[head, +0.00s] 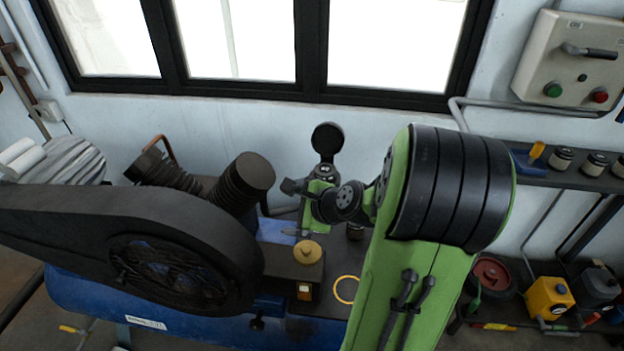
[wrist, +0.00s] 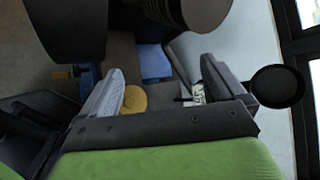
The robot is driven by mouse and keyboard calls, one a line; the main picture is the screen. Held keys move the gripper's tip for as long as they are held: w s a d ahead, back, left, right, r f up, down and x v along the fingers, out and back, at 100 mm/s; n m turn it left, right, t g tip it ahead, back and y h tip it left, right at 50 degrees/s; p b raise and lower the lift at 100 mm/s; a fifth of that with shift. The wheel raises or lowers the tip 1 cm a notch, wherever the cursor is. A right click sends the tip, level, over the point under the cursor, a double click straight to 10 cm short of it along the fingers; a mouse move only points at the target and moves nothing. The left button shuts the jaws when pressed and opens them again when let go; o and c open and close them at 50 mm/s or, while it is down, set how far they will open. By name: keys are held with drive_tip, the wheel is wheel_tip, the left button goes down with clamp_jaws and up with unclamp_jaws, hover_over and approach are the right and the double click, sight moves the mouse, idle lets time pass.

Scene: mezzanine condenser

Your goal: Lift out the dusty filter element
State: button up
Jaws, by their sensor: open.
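A tan round piece with a small knob (head: 307,252) sits on top of a dark box on the compressor in the head view. It looks like the dusty filter element, but I cannot be sure. A tan round shape (wrist: 134,98) also shows in the wrist view, beside the left finger and partly hidden by it. My gripper (wrist: 161,66) is open, with nothing visible held between its fingers. In the head view my arm reaches in from the right, its wrist behind and above the tan piece; the fingers are hard to make out there.
The compressor's black belt guard (head: 110,235) and ribbed cylinder (head: 240,185) stand left of the tan piece. A yellow ring (head: 346,289) lies to its right. A window and wall close the back. A shelf (head: 570,172) with small jars runs along the right wall.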

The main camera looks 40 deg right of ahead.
drive_tip(key=s+d+f+m+t+h, duration=0.1)
drive_tip(key=d+f+m+t, duration=0.1)
drive_tip(key=d+m, duration=0.35)
drive_tip(key=m+t+h+b, duration=0.2)
drive_tip(key=m+h, duration=0.2)
drive_tip(key=m, duration=0.4)
approach(327, 170)
drive_tip(key=w, duration=0.1)
drive_tip(key=w+b, duration=0.1)
drive_tip(key=w, duration=0.1)
drive_tip(key=shift+w+d+f+g+b, duration=0.2)
drive_tip(key=shift+w+f+g+b, duration=0.1)
drive_tip(key=shift+f+b, duration=0.1)
drive_tip(key=b+x, duration=0.1)
drive_tip(key=x, duration=0.4)
drive_tip(key=shift+w+d+f+b, duration=0.1)
drive_tip(key=shift+w+d+b, duration=0.2)
drive_tip(key=shift+d+b, duration=0.1)
drive_tip(key=shift+s, duration=0.1)
drive_tip(key=c, duration=1.2)
